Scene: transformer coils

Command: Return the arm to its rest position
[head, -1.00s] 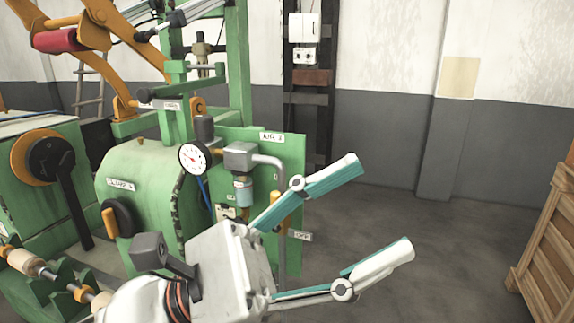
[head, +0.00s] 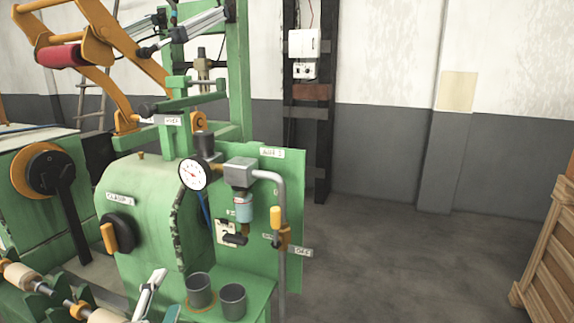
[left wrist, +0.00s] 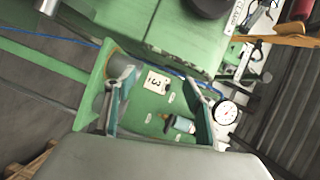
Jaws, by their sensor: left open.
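My left gripper (head: 161,298) shows only as pale and teal finger parts at the bottom edge of the head view, below and left of the green machine's small ledge. In the left wrist view my left gripper (left wrist: 157,92) has its two fingers spread wide apart, with nothing between them but the green panel behind. My left arm is otherwise out of the head view. My right gripper is in neither view.
The green machine (head: 145,185) carries a gauge (head: 194,174) and a bent grey pipe (head: 281,220). Two grey cups (head: 199,290) (head: 233,301) stand on its ledge (head: 262,289). A wooden crate (head: 547,262) is at far right. The floor (head: 410,260) between is clear.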

